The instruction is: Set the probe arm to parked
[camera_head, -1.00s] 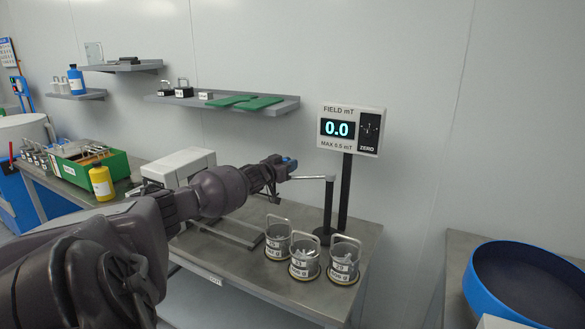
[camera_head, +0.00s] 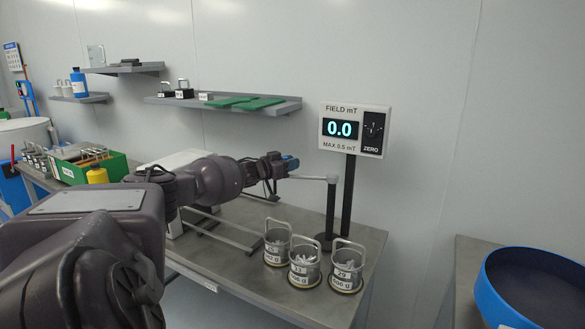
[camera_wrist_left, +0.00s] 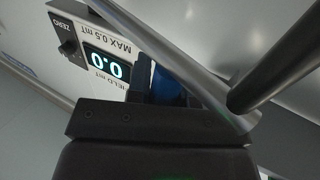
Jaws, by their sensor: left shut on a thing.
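The probe arm (camera_head: 312,178) is a thin metal bar reaching left from the top of a dark post (camera_head: 331,208) on the steel table. My left gripper (camera_head: 284,166) is at the bar's free left end, beside a blue part (camera_head: 292,163), and is shut on the probe arm. In the left wrist view the bar (camera_wrist_left: 170,55) runs diagonally past the dark gripper, and the blue part (camera_wrist_left: 168,88) is partly hidden. The field meter (camera_head: 354,130) reads 0.0. My right gripper is not in view.
Beakers with handles (camera_head: 304,268) stand near the table's front edge, right of my arm. A wall shelf (camera_head: 285,106) holds green plates above my gripper. A blue round bin (camera_head: 490,300) is at the right.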

